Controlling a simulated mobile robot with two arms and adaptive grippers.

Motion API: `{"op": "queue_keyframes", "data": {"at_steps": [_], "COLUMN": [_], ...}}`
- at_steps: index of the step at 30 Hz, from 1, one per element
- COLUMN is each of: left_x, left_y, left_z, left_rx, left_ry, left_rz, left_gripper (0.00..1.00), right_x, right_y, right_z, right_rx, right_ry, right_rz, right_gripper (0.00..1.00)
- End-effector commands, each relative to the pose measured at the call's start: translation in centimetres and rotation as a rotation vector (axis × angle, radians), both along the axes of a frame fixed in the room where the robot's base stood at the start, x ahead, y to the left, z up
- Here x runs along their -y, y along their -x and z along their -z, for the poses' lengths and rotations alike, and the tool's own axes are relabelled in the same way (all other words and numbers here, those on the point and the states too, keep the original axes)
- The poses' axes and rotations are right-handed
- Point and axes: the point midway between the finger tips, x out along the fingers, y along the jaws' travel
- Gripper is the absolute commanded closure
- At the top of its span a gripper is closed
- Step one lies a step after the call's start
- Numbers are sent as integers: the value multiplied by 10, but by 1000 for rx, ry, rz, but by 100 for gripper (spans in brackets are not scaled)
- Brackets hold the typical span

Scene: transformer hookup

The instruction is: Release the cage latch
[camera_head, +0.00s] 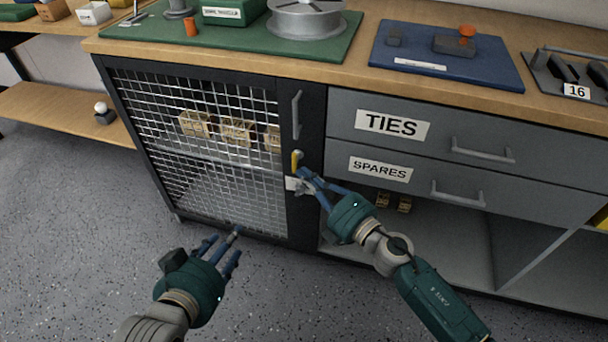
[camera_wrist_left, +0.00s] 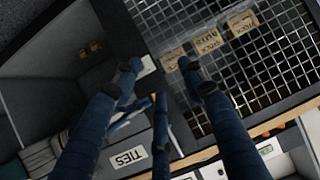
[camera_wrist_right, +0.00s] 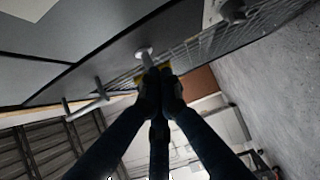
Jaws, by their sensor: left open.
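The cage latch (camera_head: 296,161) has a yellow handle on the dark right-hand frame of the cage door (camera_head: 180,145), below the door's grey pull. A pale metal piece (camera_head: 292,184) sits just under it. My right gripper (camera_head: 303,180) is at the latch. In the right wrist view its fingers (camera_wrist_right: 160,76) are drawn together, with yellow (camera_wrist_right: 139,81) showing around the tips and a round silver knob (camera_wrist_right: 144,53) just beyond. The fingertips hide part of the handle. My left gripper (camera_head: 224,244) is open and empty, low in front of the mesh; its spread fingers (camera_wrist_left: 160,78) show in the left wrist view.
The mesh door looks closed, with stock boxes (camera_head: 238,130) behind it. Grey drawers labelled TIES (camera_head: 392,124) and SPARES (camera_head: 380,169) stand to the right, their bar handles sticking out. An open shelf is below them. The floor (camera_head: 80,240) at left is clear.

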Motion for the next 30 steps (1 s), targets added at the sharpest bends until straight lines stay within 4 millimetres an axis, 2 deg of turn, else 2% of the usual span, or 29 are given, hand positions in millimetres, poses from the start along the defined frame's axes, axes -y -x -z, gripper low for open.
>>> {"op": "queue_keyframes", "data": {"at_steps": [6, 20, 26, 30], "left_x": [4, 5, 13, 21], "left_y": [-5, -8, -28, -38], "left_z": [-8, -11, -47, -81], "left_rx": [38, 56, 226, 373], "left_ry": [11, 15, 53, 90], "left_rz": [6, 6, 16, 26], "left_gripper": [58, 58, 58, 58], "right_x": [-7, -6, -3, 0], "right_y": [-9, -9, -9, -9], "right_z": [1, 1, 3, 3], "right_rx": [-1, 0, 5, 11], "right_ry": [0, -4, -18, -33], "right_rz": [0, 0, 1, 0], "right_gripper": [100, 100, 100, 100]}}
